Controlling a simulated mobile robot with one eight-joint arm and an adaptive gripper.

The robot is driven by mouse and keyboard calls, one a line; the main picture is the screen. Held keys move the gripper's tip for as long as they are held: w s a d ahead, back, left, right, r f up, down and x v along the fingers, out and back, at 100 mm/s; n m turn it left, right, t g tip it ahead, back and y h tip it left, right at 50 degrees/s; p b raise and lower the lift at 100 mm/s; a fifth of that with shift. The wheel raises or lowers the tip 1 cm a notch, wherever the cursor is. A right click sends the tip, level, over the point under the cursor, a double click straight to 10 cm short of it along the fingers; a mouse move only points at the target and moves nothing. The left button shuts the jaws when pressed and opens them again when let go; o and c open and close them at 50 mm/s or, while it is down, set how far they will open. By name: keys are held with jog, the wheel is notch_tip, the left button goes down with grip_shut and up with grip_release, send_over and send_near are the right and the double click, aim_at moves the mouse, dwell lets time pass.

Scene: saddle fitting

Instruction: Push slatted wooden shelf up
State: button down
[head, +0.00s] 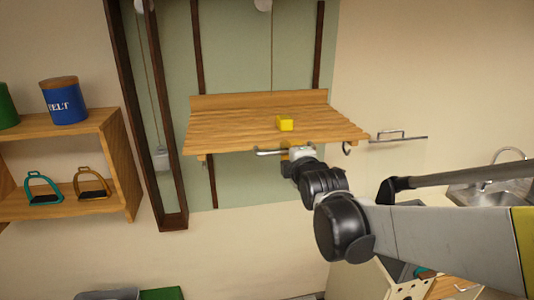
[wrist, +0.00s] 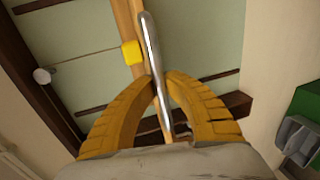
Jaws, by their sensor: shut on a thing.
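The slatted wooden shelf (head: 235,128) is on the wall in the head view, between dark vertical rails. A metal bar handle (head: 268,152) runs under its front edge. My gripper (head: 298,152) is at the right part of this handle, below the shelf's front edge. In the wrist view the yellow fingers of my gripper (wrist: 157,88) are closed around the metal handle (wrist: 152,45), one on each side. The wooden shelf edge (wrist: 127,20) shows just beyond the handle.
A dark-framed panel with a cord and weight (head: 161,159) stands left of the shelf. A wooden wall unit (head: 110,140) farther left holds a blue canister (head: 63,101) and two stirrups. A wall bar (head: 398,138) and a sink (head: 495,190) are at the right.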

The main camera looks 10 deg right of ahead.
jog(key=shift+r, duration=0.75)
jog(key=shift+w+r+p, duration=0.1)
jog(key=shift+r+p, duration=0.05)
jog(key=shift+p, duration=0.2)
jog(key=c, duration=1.4)
grip_release()
jog(key=shift+r, duration=0.1)
jog(key=v, duration=1.2)
